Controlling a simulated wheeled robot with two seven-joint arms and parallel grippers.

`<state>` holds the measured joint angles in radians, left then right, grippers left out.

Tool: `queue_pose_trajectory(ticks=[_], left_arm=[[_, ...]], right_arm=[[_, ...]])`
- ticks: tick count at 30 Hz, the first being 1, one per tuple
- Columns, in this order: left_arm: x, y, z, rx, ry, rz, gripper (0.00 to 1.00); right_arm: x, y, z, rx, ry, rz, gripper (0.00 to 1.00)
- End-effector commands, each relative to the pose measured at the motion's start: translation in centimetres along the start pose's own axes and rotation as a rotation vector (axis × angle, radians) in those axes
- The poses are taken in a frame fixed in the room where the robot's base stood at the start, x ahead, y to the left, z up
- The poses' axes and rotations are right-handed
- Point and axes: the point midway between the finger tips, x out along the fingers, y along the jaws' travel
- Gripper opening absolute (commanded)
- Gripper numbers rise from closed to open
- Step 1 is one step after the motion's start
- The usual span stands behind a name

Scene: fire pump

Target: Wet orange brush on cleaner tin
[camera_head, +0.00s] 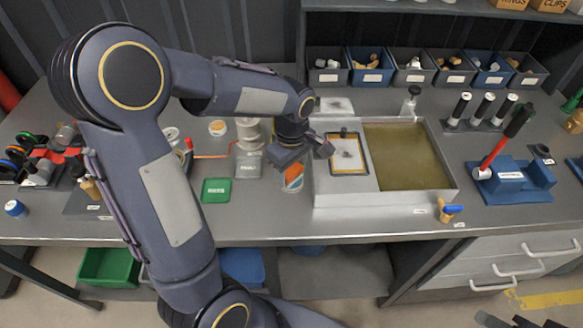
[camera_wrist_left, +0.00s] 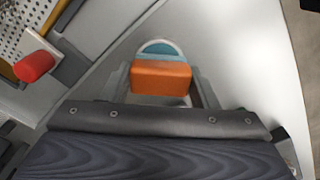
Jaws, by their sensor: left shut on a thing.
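My left gripper (camera_head: 305,153) is above the bench, just left of the grey wash tray, pointing down. In the left wrist view its two fingers (camera_wrist_left: 163,85) are shut on the orange brush (camera_wrist_left: 160,78), seen as an orange block. A round teal and white top (camera_wrist_left: 158,48), apparently the cleaner tin's, shows beyond the brush. In the head view the tin (camera_head: 292,180) shows orange, white and blue below the gripper. Whether the brush touches the tin is hidden. Dark parts, apparently my right gripper (camera_head: 518,320), show at the bottom right edge; their opening is unclear.
The grey tray (camera_head: 385,202) holds a framed screen (camera_head: 348,153) and murky liquid (camera_head: 408,157), close to the gripper's right. A red-tipped part (camera_wrist_left: 33,66) shows at left in the wrist view. A green box (camera_head: 216,190) lies left. Bins (camera_head: 370,78) line the back.

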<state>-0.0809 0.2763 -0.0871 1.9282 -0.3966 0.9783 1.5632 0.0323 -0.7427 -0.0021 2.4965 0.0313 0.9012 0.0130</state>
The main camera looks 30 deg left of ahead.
Motion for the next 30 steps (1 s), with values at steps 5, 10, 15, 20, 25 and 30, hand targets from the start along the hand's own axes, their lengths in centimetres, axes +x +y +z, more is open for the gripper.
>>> queue_pose_trajectory(ticks=[5,10,15,20,25,30], left_arm=[[-1.7,0.0,0.0,0.000,0.000,0.002,0.36],[-3.1,0.1,0.0,0.000,0.000,0.003,0.36],[-4.5,0.1,0.0,0.000,0.001,0.004,0.36],[-5.8,0.1,0.0,0.000,0.001,0.003,0.36],[-6.9,0.0,0.0,0.000,0.001,0.003,0.36],[-6.8,0.0,0.0,0.000,0.001,0.003,0.36]], right_arm=[[-1.1,-0.5,-0.6,0.000,0.000,0.000,0.37],[-2.1,-0.9,-1.1,0.000,0.000,0.000,0.37],[-3.0,-1.4,-1.5,0.000,0.000,0.000,0.37],[-3.8,-1.7,-1.9,0.000,0.000,0.000,0.37],[-4.5,-2.1,-2.3,0.000,0.000,0.000,0.37],[-4.4,-2.0,-2.2,0.000,0.000,0.000,0.37]])
